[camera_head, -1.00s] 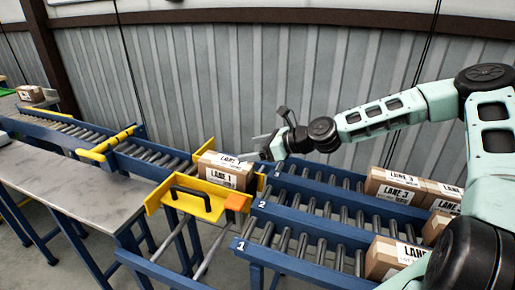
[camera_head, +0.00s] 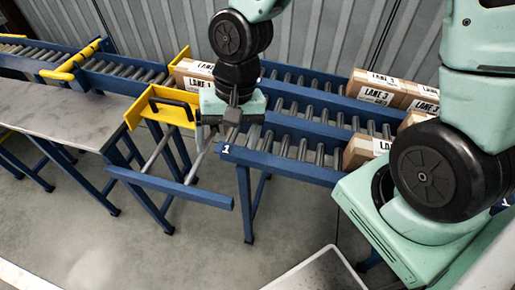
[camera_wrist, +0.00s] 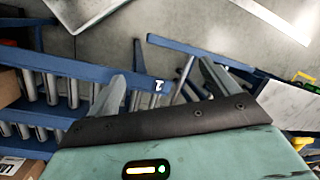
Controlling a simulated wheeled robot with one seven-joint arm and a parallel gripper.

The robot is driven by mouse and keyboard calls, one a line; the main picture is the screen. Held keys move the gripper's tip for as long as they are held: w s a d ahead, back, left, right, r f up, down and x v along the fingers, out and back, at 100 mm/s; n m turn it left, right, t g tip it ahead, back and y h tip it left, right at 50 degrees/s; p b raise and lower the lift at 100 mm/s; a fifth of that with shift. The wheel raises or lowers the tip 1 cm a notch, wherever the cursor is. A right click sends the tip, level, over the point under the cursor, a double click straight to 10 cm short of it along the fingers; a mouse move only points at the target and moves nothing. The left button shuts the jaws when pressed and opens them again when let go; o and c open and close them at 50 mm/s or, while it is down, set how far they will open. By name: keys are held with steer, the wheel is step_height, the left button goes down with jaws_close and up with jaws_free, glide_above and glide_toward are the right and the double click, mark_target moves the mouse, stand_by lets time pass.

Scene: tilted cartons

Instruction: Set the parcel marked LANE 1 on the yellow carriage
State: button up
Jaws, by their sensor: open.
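The parcel marked LANE 1 (camera_head: 192,70) is a brown carton with white labels. In the head view it sits at the yellow carriage (camera_head: 158,107), behind its front plate and black handle. My wrist hides the parcel's right part and the carriage's right end, so I cannot see its full footing. My gripper (camera_head: 228,130) points down in front of the carriage, beside the lane end marked 1, apart from the parcel. In the wrist view its two fingers (camera_wrist: 165,80) are spread, with nothing held between them; the lane number 1 shows there.
Blue roller lanes (camera_head: 290,150) run right, holding several LANE 3 cartons (camera_head: 375,88) and another carton (camera_head: 365,150) on the near lane. A roller conveyor with a yellow stop (camera_head: 75,62) and a grey table (camera_head: 60,115) lie left.

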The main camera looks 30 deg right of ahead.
steer(key=s+r+n+h, duration=0.2)
steer(key=s+r+n, duration=0.6)
steer(key=s+n, duration=0.2)
steer(key=shift+s+d+n, duration=0.2)
steer(key=shift+s+n, duration=0.1)
steer(key=shift+s, duration=0.5)
step_height(320, 180, up, 6)
steer(key=p, duration=0.6)
